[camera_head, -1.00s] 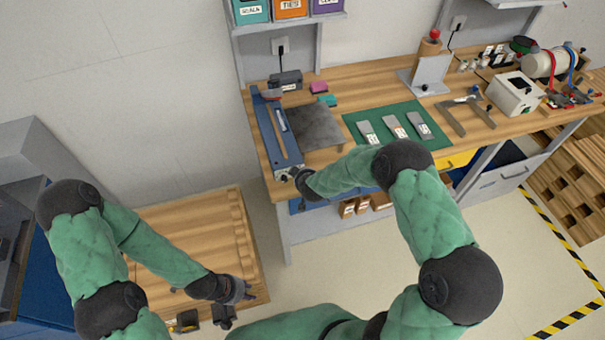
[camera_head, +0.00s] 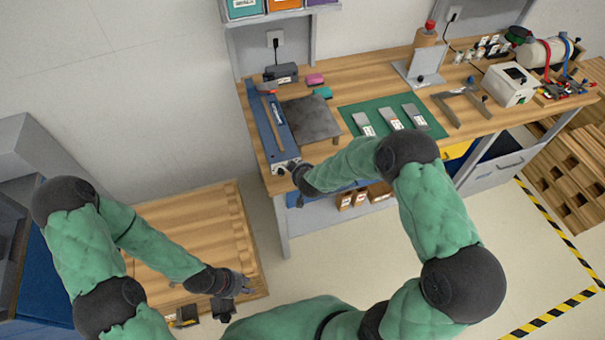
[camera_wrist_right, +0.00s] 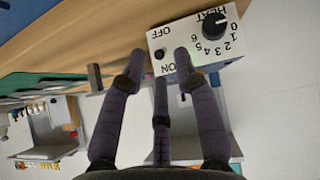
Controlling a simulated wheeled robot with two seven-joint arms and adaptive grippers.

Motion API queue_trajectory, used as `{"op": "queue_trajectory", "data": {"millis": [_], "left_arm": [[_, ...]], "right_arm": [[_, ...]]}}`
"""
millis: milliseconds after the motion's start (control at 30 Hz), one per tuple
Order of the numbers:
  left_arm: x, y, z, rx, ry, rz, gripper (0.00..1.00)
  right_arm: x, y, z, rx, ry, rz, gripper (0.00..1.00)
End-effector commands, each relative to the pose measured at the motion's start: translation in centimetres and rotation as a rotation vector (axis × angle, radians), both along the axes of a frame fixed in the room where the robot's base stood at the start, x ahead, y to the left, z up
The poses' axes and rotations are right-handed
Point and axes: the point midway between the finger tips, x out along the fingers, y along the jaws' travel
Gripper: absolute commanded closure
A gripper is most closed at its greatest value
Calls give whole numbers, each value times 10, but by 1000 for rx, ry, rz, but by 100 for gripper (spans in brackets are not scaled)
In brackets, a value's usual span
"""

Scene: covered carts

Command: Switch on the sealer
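The sealer (camera_head: 269,120) is a long blue device on the left end of the workbench.
The wooden workbench (camera_head: 375,85) holds a dark plate (camera_head: 308,118) beside the sealer and a green mat (camera_head: 430,122) with several grey pieces. A white box (camera_head: 510,86) stands farther right. A wooden pallet (camera_head: 190,235) lies at lower left.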

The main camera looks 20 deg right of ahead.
Motion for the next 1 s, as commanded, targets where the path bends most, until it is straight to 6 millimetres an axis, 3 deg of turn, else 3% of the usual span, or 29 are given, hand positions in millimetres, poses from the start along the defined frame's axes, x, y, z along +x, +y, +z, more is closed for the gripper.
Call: {"op": "queue_trajectory", "data": {"millis": [500, 1000], "left_arm": [[0, 0, 0, 0, 0, 0, 68], [0, 0, 0, 0, 0, 0, 68]], "right_arm": [[-59, 6, 59, 1, 2, 3, 68], [-68, 6, 66, 0, 4, 3, 68]]}}
